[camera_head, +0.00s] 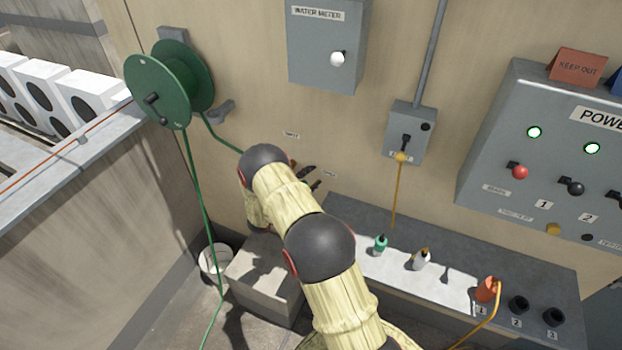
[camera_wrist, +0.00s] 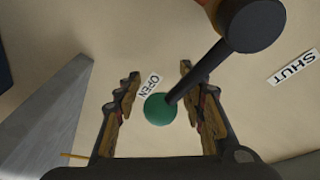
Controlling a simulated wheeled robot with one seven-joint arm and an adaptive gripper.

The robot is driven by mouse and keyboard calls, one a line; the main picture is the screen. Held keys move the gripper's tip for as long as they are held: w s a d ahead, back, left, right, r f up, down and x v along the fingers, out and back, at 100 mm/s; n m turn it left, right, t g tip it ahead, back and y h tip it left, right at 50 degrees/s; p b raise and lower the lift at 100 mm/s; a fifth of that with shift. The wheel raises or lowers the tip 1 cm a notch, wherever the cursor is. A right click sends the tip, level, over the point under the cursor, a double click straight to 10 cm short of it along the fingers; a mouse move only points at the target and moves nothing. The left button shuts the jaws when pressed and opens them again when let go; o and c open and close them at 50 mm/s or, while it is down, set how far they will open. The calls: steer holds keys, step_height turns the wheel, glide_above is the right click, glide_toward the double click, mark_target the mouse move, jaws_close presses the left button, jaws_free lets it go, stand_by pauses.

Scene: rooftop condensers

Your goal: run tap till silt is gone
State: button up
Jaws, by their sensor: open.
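In the wrist view, the tap lever is a dark bar with a green round knob (camera_wrist: 160,111) at its end and a dark hub (camera_wrist: 252,24) at upper right. The knob end lies beside the OPEN label (camera_wrist: 149,86); the SHUT label (camera_wrist: 293,67) is farther right. My gripper (camera_wrist: 159,73) is open, with the knob between its fingers in the picture; I cannot tell whether they touch it. In the head view, my gripper (camera_head: 312,181) is at the wall, and my arm hides the tap. No water or silt can be made out.
A green hose reel (camera_head: 165,85) hangs at left, its hose running down past a white bucket (camera_head: 205,267). A grey block (camera_head: 250,290) stands beneath my arm. A bench (camera_head: 540,285) with bottles and sockets, a switch box (camera_head: 408,120) and a power panel (camera_head: 490,125) lie right.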

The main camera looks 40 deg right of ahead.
steer(key=shift+c, duration=0.5)
steer(key=shift+s+f, duration=0.1)
steer(key=shift+f, duration=0.05)
jaws_close()
